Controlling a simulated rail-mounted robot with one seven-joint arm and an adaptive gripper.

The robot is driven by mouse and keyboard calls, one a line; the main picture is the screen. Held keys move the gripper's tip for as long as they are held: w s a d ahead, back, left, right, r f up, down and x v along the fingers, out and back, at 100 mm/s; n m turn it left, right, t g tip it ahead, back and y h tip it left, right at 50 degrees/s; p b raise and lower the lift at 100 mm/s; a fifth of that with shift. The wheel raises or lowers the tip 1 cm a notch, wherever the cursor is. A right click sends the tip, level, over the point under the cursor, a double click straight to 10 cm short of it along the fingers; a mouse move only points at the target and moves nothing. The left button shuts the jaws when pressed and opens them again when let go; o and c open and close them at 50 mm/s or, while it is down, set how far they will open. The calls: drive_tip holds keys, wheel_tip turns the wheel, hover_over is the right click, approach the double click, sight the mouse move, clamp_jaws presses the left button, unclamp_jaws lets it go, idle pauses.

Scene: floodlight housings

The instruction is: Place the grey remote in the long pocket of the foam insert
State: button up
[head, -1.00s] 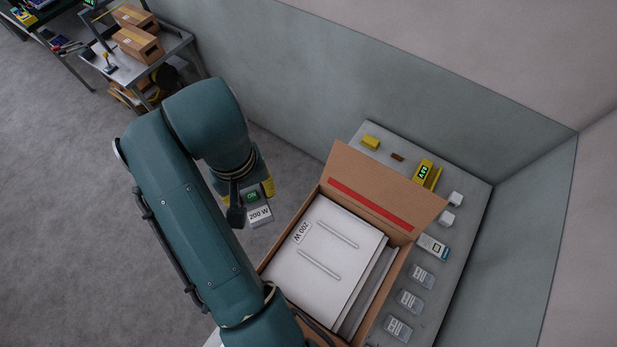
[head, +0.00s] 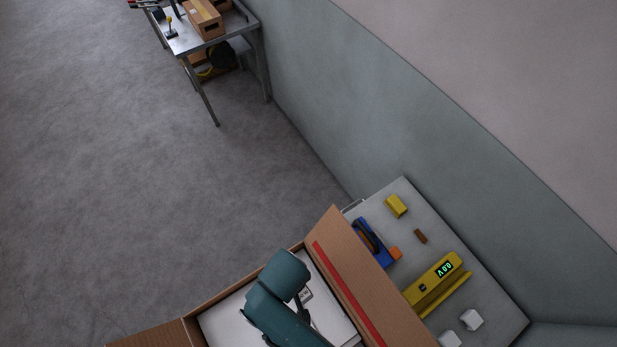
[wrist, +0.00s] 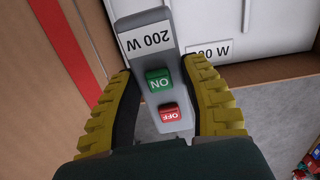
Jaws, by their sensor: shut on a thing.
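The grey remote (wrist: 182,60) has a green ON button, a red OFF button and a "200 W" label. In the wrist view my gripper (wrist: 160,78) is shut on it, with a yellow ribbed finger on each side. Beyond the remote is a white surface (wrist: 225,22) with its own "200 W" label. I cannot make out the long pocket, or whether the remote touches the white surface.
The carton's raised flap (head: 345,270) carries a red strip. The bench (head: 480,285) beside it holds a yellow meter (head: 436,283), a blue tool (head: 370,240), a yellow block (head: 396,206) and white blocks. A metal table (head: 215,40) with boxes stands farther back. The floor between is open.

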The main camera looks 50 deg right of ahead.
drive_tip(key=b, duration=0.1)
approach(316, 301)
drive_tip(key=shift+m, duration=0.4)
wheel_tip(316, 301, down, 8)
drive_tip(key=shift+s+r+b, duration=0.1)
drive_tip(key=shift+r+b, duration=0.05)
drive_tip(key=shift+b, duration=0.45)
drive_tip(key=o, duration=0.9)
wheel_tip(316, 301, up, 12)
drive_tip(key=shift+r+p, duration=0.1)
drive_tip(key=shift+p, duration=0.6)
